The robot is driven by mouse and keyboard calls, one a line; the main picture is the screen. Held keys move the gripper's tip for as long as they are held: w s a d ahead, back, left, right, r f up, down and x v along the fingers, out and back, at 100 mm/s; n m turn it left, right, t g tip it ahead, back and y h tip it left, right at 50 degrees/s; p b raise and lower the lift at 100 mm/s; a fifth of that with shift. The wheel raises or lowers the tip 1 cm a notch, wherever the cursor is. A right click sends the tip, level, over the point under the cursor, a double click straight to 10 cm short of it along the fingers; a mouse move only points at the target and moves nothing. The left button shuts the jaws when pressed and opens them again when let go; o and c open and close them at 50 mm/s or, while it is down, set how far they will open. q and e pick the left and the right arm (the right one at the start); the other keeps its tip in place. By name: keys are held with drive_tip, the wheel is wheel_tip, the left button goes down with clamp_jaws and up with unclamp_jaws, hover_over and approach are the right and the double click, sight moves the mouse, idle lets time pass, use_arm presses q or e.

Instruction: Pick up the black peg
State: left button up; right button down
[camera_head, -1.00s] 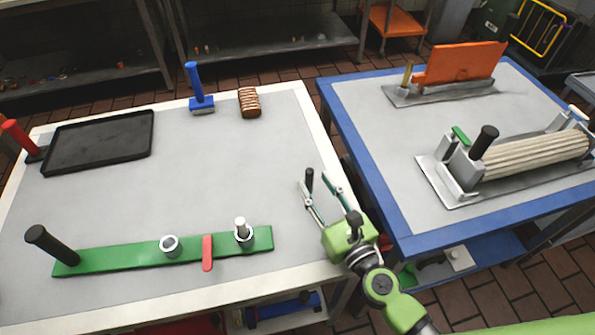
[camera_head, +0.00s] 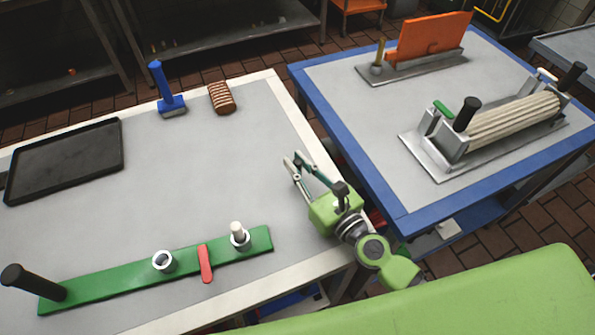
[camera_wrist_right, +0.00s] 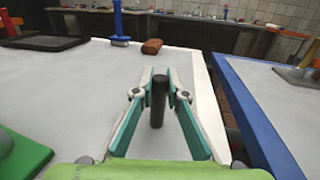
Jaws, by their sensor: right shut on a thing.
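The black peg (camera_wrist_right: 158,101) stands upright between the fingers of my right gripper (camera_wrist_right: 158,88) in the right wrist view, with the fingertips drawn in on both sides of it. In the head view my right gripper (camera_head: 298,160) is shut over the right part of the grey table, near its white edge. My left gripper is not in view.
A green board (camera_head: 110,285) with a white-tipped post, a ring, a red handle and a black post lies at the table's front. A black tray (camera_head: 65,160), blue brush (camera_head: 170,103) and brown loaf (camera_head: 221,98) lie behind. A blue-edged table (camera_head: 395,205) with a roller machine stands right.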

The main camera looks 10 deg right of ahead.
drive_tip(key=shift+r+p, duration=0.65)
wheel_tip(320, 180, up, 2)
drive_tip(key=shift+r+p, duration=0.15)
drive_tip(key=shift+p, duration=0.85)
drive_tip(key=s+a+r+p, duration=0.1)
drive_tip(key=s+a+r, duration=0.1)
drive_tip(key=s+r, duration=0.2)
drive_tip(key=s+a+r+p, duration=0.2)
drive_tip(key=s+r, duration=0.3)
drive_tip(key=s, duration=0.4)
drive_tip(key=shift+a+r, duration=0.2)
drive_tip(key=shift+a, duration=0.2)
drive_tip(key=shift+s+f, duration=0.1)
drive_tip(key=shift+f, duration=0.1)
